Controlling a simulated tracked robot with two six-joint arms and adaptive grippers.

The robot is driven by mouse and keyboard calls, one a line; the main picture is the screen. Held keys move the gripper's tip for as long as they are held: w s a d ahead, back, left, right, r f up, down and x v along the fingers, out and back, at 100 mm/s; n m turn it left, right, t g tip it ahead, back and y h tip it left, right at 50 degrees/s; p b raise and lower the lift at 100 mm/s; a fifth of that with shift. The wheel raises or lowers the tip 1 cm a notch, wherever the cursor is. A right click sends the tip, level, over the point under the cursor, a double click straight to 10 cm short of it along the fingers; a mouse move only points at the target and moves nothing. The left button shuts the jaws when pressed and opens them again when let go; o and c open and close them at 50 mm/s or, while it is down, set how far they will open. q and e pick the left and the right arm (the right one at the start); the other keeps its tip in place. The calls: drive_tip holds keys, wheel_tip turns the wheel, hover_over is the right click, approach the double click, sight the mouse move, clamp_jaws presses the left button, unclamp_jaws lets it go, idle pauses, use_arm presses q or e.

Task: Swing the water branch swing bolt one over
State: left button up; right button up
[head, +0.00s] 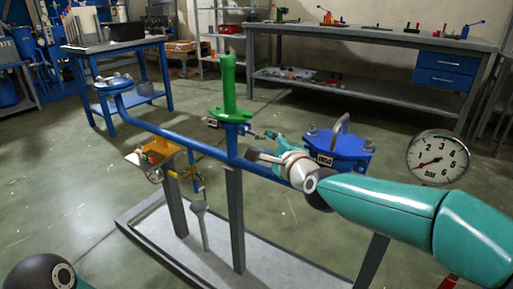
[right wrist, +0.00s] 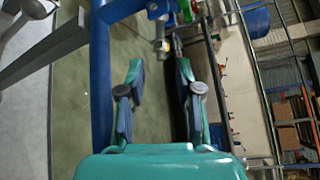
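My right gripper (head: 270,142) reaches in from the right beside the blue pipe (head: 195,146), near the base of a green upright cylinder (head: 229,88). In the right wrist view the two fingers (right wrist: 160,85) stand apart with nothing between them. A small metal fitting (right wrist: 160,43) lies beyond the fingertips, apart from them; it also shows in the head view (head: 257,134). I cannot tell for sure which part is the water branch swing bolt one. A blue flanged cover (head: 340,153) with a loop handle and bolt heads stands behind my gripper. My left gripper is out of view.
A pressure gauge (head: 437,158) stands at the right. A yellow valve block (head: 156,151) is on the left branch. A grey frame base (head: 165,228) lies on the floor. Benches (head: 385,42) stand behind, with open floor between.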

sight(260, 137)
drive_tip(key=x, duration=0.7)
drive_tip(key=shift+w+a, duration=0.1)
drive_tip(key=shift+a, duration=0.05)
